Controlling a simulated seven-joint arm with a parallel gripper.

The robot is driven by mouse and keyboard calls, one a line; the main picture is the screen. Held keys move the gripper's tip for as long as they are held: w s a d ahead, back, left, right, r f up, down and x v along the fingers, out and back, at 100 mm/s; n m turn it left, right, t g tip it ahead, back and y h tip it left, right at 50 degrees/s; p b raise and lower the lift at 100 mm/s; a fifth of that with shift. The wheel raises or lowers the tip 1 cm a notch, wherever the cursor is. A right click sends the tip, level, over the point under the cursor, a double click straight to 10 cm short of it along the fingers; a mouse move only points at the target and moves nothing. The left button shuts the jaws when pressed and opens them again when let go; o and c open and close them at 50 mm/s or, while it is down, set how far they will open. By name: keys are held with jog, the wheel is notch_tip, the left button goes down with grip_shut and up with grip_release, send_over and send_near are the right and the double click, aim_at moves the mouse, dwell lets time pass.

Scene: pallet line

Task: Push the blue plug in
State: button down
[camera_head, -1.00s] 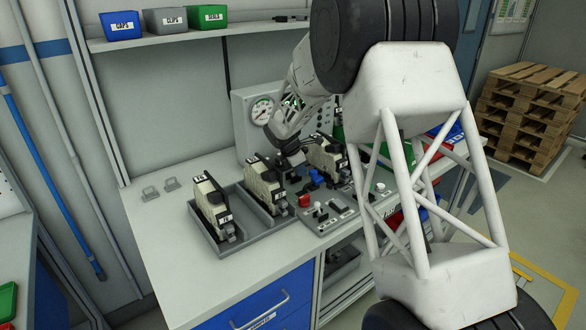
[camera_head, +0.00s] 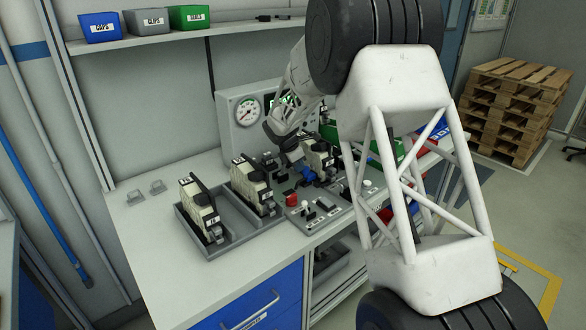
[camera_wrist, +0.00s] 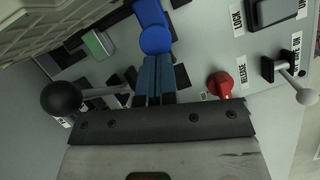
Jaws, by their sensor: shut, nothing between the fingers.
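The blue plug (camera_wrist: 155,39) shows its round end at the top centre of the wrist view, with its blue body behind. In the head view the blue plug (camera_head: 308,174) is small, on the grey panel beside a tan block-shaped unit. My gripper (camera_wrist: 156,62) is shut and empty. Its two narrow fingers lie together and point at the round end of the plug. Their tips are right at it; I cannot tell whether they touch. In the head view my gripper's fingers are too small and partly hidden to make out.
A red knob (camera_wrist: 220,84) is close to the right of my fingers, and a black ball-ended lever (camera_wrist: 61,98) to the left. A white-tipped lever (camera_wrist: 306,96) is farther right. A grey tray (camera_head: 233,241) holds tan units. The bench front left is clear.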

dwell(0.4)
jog(key=shift+s+a, duration=0.3)
jog(key=shift+a, duration=0.3)
jog(key=s+a+f+v, duration=0.1)
jog(key=a+v, duration=0.1)
jog(key=v, duration=0.9)
jog(key=shift+d, duration=0.1)
jog(key=shift+d+r, duration=0.1)
jog(key=shift+r, duration=0.05)
